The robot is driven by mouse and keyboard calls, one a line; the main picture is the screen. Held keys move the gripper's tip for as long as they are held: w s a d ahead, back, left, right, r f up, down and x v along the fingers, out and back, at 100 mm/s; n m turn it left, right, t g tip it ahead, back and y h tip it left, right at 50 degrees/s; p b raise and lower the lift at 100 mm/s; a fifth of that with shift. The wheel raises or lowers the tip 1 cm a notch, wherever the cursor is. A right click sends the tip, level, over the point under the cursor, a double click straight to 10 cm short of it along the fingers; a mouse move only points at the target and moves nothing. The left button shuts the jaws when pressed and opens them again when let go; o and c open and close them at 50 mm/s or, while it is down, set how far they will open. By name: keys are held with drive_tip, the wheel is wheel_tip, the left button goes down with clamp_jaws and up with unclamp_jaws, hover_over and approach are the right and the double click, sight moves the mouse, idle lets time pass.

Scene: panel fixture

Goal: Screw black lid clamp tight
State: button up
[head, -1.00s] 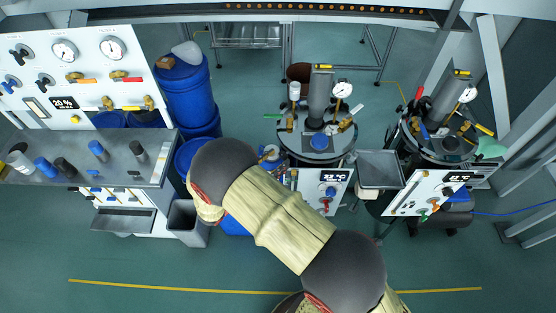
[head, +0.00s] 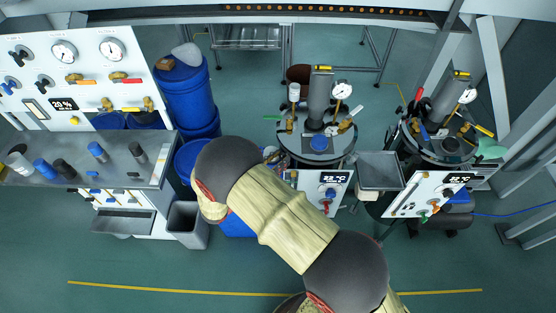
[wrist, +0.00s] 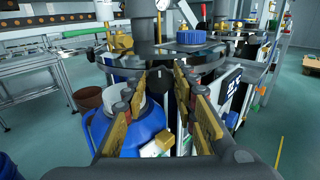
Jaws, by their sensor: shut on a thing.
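The middle vessel (head: 335,159) has a dark round lid with a blue cap (head: 319,143); the blue cap (wrist: 190,37) also shows in the wrist view, beyond the fingers. My gripper (wrist: 160,82) is at the near side of the lid rim (wrist: 205,66), with its gold-coloured fingers on both sides of a black clamp part (wrist: 160,88). It is shut on this black lid clamp, just below the rim. The contact itself is small and dark, so how tight the clamp sits cannot be seen. In the head view my arm mostly hides the gripper.
A blue container (wrist: 125,128) stands below and behind the fingers. A gauge (head: 342,90) and a grey column (head: 319,95) rise from the lid. A grey tray (head: 380,170) lies between the two vessels. The floor in front is clear.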

drive_tip(key=c, duration=0.3)
drive_tip(key=shift+m+b, duration=0.4)
drive_tip(key=shift+m, duration=1.2)
drive_tip(key=o, duration=1.2)
drive_tip(key=shift+c, duration=0.2)
drive_tip(key=shift+s, duration=0.1)
drive_tip(key=v, duration=1.2)
